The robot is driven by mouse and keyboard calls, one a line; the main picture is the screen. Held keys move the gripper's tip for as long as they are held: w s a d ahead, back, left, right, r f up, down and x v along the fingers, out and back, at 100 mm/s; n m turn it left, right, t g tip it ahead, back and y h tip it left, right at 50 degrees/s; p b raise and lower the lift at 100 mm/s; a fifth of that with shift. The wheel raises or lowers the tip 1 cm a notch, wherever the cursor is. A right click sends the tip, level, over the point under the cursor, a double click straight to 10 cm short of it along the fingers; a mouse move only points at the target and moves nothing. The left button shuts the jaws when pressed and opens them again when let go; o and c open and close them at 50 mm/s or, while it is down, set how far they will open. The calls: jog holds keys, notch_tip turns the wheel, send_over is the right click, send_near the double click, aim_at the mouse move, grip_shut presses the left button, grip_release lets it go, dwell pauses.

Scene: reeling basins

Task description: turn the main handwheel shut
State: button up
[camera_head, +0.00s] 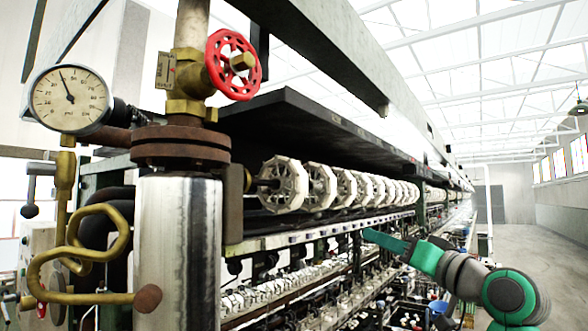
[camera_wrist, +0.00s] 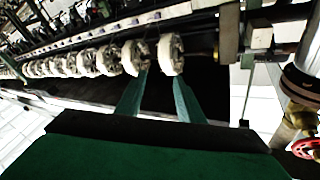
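The red handwheel (camera_head: 213,62) is mounted on a brass valve (camera_head: 187,85) at the upper part of the vertical pipe, left of centre in the head view. Part of the red handwheel (camera_wrist: 307,149) also shows at the lower right edge of the wrist view. My gripper (camera_head: 368,234) is to the right of the wheel and lower in the head view, well apart from it. In the wrist view, my gripper's two green fingers (camera_wrist: 160,78) stand apart with nothing between them; white reels show beyond their tips.
A round pressure gauge (camera_head: 70,98) and a bent brass pipe (camera_head: 75,250) are left of the thick metal column (camera_head: 178,250). A row of white reels (camera_head: 284,184) runs along the machine under a dark shelf (camera_head: 300,118). The aisle floor (camera_head: 540,240) on the right looks clear.

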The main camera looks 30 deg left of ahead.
jog(key=s+a+r+n+g+y, duration=0.2)
jog(key=s+r+n+g, duration=0.3)
jog(key=s+r, duration=1)
jog(key=n+g+h, duration=0.1)
jog(key=n+g, duration=0.3)
jog(key=n, duration=0.1)
send_near(250, 59)
jog(key=a, duration=0.3)
jog(key=shift+w+a+r, duration=0.1)
jog(key=shift+w+a, duration=0.05)
jog(key=shift+a, duration=1.4)
jog(key=shift+w+a+r, duration=0.1)
jog(key=shift+w+a, duration=0.1)
jog(key=shift+a, duration=1.4)
jog(key=shift+c, duration=0.6)
